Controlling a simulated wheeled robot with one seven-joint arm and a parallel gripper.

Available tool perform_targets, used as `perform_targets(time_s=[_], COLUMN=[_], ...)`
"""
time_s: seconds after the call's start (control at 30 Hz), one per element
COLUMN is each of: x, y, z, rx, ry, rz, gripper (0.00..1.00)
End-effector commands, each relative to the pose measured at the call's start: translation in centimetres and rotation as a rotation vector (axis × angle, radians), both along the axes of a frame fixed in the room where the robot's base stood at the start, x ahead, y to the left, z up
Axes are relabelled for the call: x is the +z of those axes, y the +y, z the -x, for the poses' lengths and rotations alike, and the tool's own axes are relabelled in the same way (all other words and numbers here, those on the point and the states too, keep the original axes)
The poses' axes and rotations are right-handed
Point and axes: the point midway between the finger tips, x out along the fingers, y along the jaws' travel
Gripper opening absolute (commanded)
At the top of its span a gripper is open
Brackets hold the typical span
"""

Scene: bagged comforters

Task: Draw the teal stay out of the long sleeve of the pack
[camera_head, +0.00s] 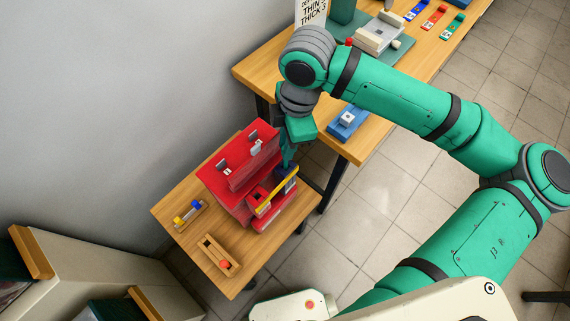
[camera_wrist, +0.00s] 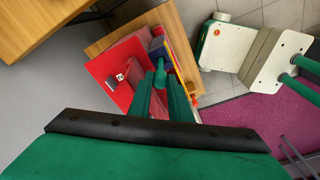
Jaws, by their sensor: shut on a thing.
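The red pack (camera_head: 238,163) stands on a small wooden table, with a tall back part and a lower front part. It fills the middle of the wrist view (camera_wrist: 122,72). My gripper (camera_head: 288,160) points down at the pack's right side. In the wrist view, its fingers (camera_wrist: 163,86) are closed around the teal stay (camera_wrist: 160,66), of which only a short upper piece shows. A dark blue piece (camera_wrist: 157,46) lies just beyond the fingertips, beside a yellow strip (camera_wrist: 181,58) along the pack's edge. How deep the stay sits in the sleeve is hidden.
The small table (camera_head: 170,212) also carries a wooden holder with blue and yellow pieces (camera_head: 188,213) and a wooden tray with a red ball (camera_head: 222,255). A longer wooden bench (camera_head: 262,68) stands behind, with a blue block (camera_head: 346,121) near its edge. Shelving (camera_head: 60,265) is at lower left.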

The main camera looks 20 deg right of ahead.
Motion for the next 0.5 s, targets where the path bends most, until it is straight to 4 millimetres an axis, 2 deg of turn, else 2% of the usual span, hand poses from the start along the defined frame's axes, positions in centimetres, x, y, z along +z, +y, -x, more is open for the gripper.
perform_targets(time_s=[0.5], x=[1.8], y=[0.0], z=[0.1], rx=[0.001], ry=[-0.001], rz=[0.0], gripper=[0.0])
